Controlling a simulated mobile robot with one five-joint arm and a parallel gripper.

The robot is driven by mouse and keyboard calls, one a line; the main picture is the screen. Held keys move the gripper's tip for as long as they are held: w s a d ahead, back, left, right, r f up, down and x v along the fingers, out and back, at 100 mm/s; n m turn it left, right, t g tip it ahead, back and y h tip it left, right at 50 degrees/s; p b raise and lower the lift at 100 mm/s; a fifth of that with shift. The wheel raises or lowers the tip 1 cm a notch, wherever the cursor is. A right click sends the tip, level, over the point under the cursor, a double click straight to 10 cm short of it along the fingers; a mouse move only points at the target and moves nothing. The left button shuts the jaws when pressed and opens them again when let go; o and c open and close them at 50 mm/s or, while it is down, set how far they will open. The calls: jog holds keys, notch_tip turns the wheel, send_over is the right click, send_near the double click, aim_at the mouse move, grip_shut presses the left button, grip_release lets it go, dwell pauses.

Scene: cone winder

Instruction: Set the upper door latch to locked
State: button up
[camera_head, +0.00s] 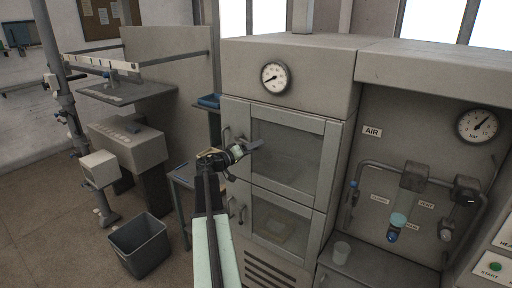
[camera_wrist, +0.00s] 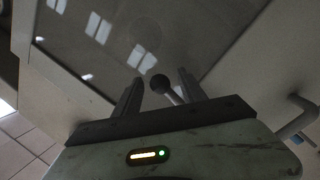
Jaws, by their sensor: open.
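The upper door (camera_head: 285,150) of the grey cabinet is shut, with a dark glass pane in a pale frame. My gripper (camera_head: 252,147) is in front of its left side, with the jaws open. In the wrist view the two dark fingers of my gripper (camera_wrist: 160,77) stand either side of a dark ball knob on a short rod, seemingly the upper door latch (camera_wrist: 160,84). The knob looks apart from both fingers; I cannot tell its depth between them. In the head view my gripper and arm hide the latch, and its setting cannot be read.
A grey bar handle (camera_wrist: 297,118) is at the right of the wrist view. A lower door (camera_head: 282,226) with its own handle (camera_head: 242,212) sits beneath. Pipes and a white cup (camera_head: 341,250) are to the right. A grey bin (camera_head: 140,246) stands on the floor at left.

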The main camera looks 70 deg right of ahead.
jog(key=shift+s+d, duration=0.15)
jog(key=shift+d, duration=0.1)
grip_shut()
dwell(1.2)
